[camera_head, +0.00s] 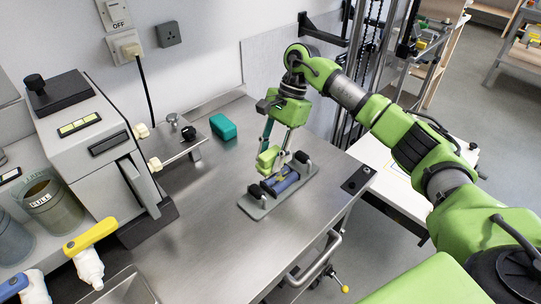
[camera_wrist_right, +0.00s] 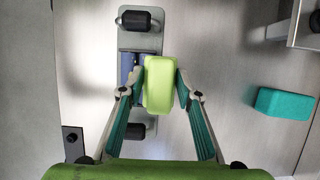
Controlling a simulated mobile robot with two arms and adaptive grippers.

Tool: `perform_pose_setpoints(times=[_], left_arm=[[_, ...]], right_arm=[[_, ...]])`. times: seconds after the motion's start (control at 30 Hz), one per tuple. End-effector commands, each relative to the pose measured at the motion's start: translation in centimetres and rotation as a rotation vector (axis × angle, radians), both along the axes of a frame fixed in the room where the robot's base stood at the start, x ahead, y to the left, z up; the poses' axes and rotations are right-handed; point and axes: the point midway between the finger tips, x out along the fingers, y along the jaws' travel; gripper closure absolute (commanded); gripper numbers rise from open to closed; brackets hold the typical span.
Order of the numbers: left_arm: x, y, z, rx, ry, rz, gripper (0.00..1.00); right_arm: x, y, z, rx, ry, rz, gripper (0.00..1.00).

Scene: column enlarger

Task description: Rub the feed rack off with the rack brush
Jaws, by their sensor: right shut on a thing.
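A lime-green block, which I take to be the rack brush (camera_wrist_right: 160,84), is held between the fingertips of my right gripper (camera_wrist_right: 161,75). The gripper also shows in the head view (camera_head: 283,158), low over the bench. Below it a grey base plate (camera_head: 255,207) carries a blue part (camera_head: 285,182) between two dark end posts. I take this assembly to be the feed rack. In the wrist view the block covers part of the blue part (camera_wrist_right: 128,68). I cannot tell whether they touch. My left gripper is out of view.
A teal block (camera_head: 223,127) lies on the metal bench behind. A grey machine (camera_head: 85,140) stands at left, with a small knobbed metal platform (camera_head: 178,148) beside it. Bottles, jars and a tray (camera_head: 122,290) are at front left. The bench between is clear.

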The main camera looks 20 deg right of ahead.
Motion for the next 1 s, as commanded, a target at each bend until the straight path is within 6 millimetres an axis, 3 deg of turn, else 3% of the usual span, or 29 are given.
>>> perform_pose_setpoints(times=[0.27,0.7,1.0], left_arm=[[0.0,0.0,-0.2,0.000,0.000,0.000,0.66],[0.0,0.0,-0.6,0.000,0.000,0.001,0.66],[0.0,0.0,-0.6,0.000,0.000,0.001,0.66]], right_arm=[[-0.1,0.0,-0.2,0.000,0.000,0.000,1.00],[-3.2,-1.2,-0.3,-0.001,0.001,0.000,1.00],[-3.5,-1.2,-0.1,0.000,0.000,0.000,1.00]])
